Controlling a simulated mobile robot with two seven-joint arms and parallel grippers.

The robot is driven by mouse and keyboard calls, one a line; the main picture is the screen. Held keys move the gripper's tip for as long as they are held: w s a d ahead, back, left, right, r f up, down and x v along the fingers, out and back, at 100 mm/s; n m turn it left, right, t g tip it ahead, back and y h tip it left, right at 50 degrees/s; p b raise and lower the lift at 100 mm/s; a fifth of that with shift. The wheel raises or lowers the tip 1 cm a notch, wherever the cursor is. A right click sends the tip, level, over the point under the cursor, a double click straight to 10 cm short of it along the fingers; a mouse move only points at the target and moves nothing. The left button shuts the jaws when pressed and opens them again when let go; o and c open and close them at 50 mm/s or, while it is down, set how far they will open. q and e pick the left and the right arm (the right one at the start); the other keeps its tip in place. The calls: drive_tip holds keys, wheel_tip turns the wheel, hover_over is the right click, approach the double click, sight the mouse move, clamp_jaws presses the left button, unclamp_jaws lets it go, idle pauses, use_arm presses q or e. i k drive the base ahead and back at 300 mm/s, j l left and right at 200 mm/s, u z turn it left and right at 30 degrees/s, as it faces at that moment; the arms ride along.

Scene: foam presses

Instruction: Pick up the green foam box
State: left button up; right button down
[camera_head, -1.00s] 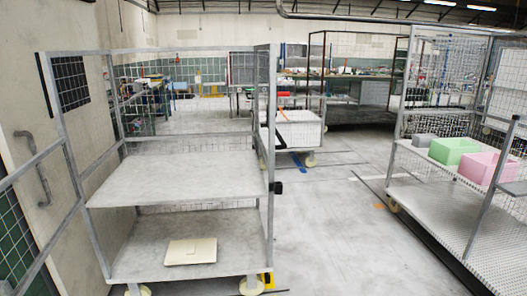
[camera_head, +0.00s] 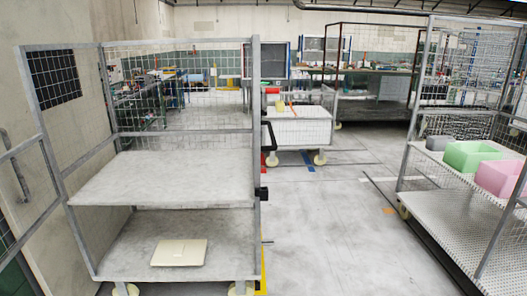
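The green foam box (camera_head: 469,154) is an open-topped light green box. It sits on the upper mesh shelf of the wire cart (camera_head: 440,209) at the right. A pink box (camera_head: 499,177) stands just in front of it and a grey box (camera_head: 438,143) just behind it to the left. Neither of my grippers shows in the head view.
A shelf cart (camera_head: 165,179) stands at the left with a flat cream panel (camera_head: 180,252) on its lower shelf. A white bin cart (camera_head: 299,128) stands further back. The grey floor (camera_head: 335,225) between the carts is clear.

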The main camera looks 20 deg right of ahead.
sight(467, 157)
drive_tip(key=i+l, duration=0.1)
drive_tip(key=l, duration=0.45)
drive_tip(key=i+l, duration=0.1)
drive_tip(key=l, duration=0.4)
drive_tip(key=i+l, duration=0.1)
drive_tip(key=l, duration=0.45)
drive_tip(key=i+l, duration=0.1)
drive_tip(key=l, duration=0.4)
drive_tip(key=z, duration=1.8)
drive_tip(key=i+j+u, duration=0.4)
drive_tip(key=i, duration=0.55)
drive_tip(key=i+u, duration=0.4)
drive_tip(key=i, duration=0.55)
